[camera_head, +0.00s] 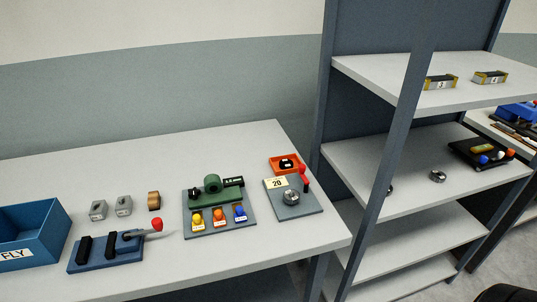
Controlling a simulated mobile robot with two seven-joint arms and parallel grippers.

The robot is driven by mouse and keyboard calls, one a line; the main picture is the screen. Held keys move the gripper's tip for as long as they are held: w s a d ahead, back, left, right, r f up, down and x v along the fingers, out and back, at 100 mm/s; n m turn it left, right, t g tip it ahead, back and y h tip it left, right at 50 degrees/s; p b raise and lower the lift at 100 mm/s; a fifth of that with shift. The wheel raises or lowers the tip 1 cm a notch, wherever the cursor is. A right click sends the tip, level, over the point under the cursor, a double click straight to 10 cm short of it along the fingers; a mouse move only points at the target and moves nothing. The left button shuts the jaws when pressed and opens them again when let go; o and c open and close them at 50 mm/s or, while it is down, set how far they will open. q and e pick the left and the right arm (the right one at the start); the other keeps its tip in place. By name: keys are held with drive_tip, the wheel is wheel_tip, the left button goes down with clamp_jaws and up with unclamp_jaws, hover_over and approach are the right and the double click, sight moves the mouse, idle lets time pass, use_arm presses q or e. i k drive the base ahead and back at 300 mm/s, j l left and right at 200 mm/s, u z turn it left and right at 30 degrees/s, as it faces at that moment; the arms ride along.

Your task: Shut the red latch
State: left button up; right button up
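A red upright handle (304,178) stands at the right end of the white table, on a grey plate (309,205) with a round metal part (291,197) and a "20" label (275,183). A second red part, a ball knob (157,224), tips a metal lever (135,234) on a blue base (80,268) with two black blocks. The lever points right, past the base. I cannot tell for sure which of the two is the red latch, or whether either is shut. Neither of my grippers shows in the head view.
A blue bin (62,226) is at the far left. A grey shelf rack (327,130) rises right of the table (260,262); the table's front is clear.

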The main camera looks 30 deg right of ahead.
sight(301, 167)
drive_tip(key=k+l, duration=0.15)
drive_tip(key=l, duration=0.2)
drive_tip(key=k+l, duration=0.1)
drive_tip(key=l, duration=0.25)
drive_tip(key=k+l, duration=0.15)
drive_tip(key=l, duration=0.2)
drive_tip(key=k+l, duration=0.1)
drive_tip(key=l, duration=0.3)
drive_tip(key=k+l+u, duration=0.1)
drive_tip(key=l, duration=0.25)
